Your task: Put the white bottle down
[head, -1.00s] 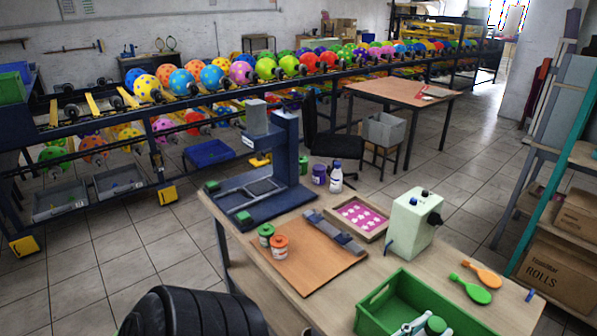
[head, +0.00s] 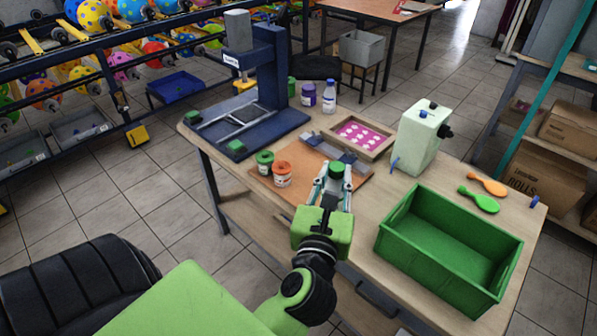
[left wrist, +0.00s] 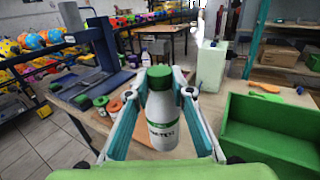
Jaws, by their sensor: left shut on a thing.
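My left gripper (head: 334,190) is shut on a white bottle with a green cap; the bottle also shows in the left wrist view (left wrist: 166,115). The bottle is roughly upright between the two fingers. In the head view its cap (head: 337,169) shows at the fingertips, in front of the brown board (head: 297,187) on the table; the gripper hides most of its body. I cannot tell whether its base touches anything. My right gripper is not in view.
An orange jar (head: 283,175) and a green jar (head: 265,162) stand left of the gripper. The green crate (head: 385,246) at right looks empty. A blue-capped bottle (head: 329,98), purple jar (head: 308,96), pink-patterned frame (head: 390,142) and pale green box (head: 421,140) stand farther back.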

